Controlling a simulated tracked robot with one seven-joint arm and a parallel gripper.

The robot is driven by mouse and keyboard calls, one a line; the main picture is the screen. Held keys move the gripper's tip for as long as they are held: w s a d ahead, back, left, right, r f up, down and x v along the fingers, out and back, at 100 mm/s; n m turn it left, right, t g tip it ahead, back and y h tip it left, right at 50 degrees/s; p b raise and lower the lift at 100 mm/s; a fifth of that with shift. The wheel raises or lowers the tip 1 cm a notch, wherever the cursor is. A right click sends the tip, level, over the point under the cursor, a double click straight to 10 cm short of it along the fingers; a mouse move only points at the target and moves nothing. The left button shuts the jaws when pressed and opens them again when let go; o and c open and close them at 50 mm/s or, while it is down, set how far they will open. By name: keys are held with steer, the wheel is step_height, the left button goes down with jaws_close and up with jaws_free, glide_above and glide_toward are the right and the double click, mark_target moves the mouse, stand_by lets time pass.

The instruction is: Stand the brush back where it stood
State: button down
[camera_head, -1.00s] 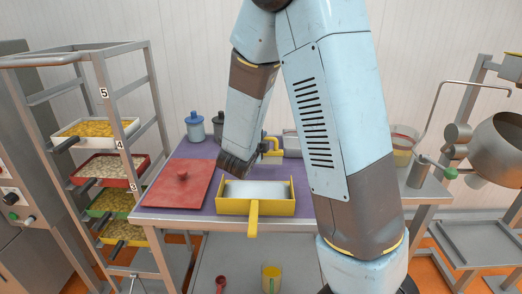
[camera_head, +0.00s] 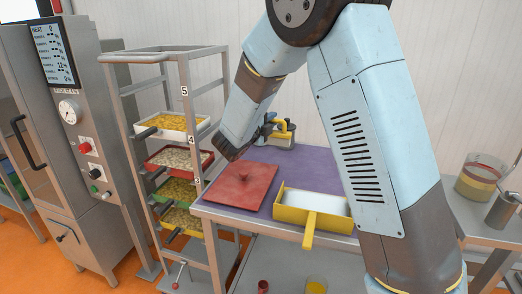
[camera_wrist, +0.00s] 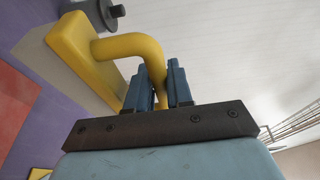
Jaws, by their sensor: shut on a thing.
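The brush (camera_wrist: 80,45) has a yellow block and a bent yellow handle. In the wrist view my gripper (camera_wrist: 160,85) is shut on the handle, with one blue finger on each side. In the head view the brush (camera_head: 281,127) shows small at the back of the purple mat, partly hidden by my gripper (camera_head: 267,129). It is behind and right of the red lid (camera_head: 250,184). I cannot tell whether its underside touches the mat.
A yellow-walled tray (camera_head: 318,221) with a handle stands at the table's front, right of the lid. A rack (camera_head: 186,95) of food trays is on the left. Purple mat (camera_head: 312,167) lies bare between tray and brush. A grey knob (camera_wrist: 116,11) shows beside the brush.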

steer(key=w+a+f, duration=0.1)
steer(key=w+f, duration=0.3)
steer(key=w+a+f, duration=0.1)
steer(key=w+f, duration=0.3)
steer(key=w+a+f, duration=0.1)
steer(key=w+f, duration=0.3)
steer(key=shift+w+f, duration=0.3)
steer(key=c, duration=1)
jaws_free()
steer(key=v, duration=1.2)
steer(key=shift+r, duration=0.1)
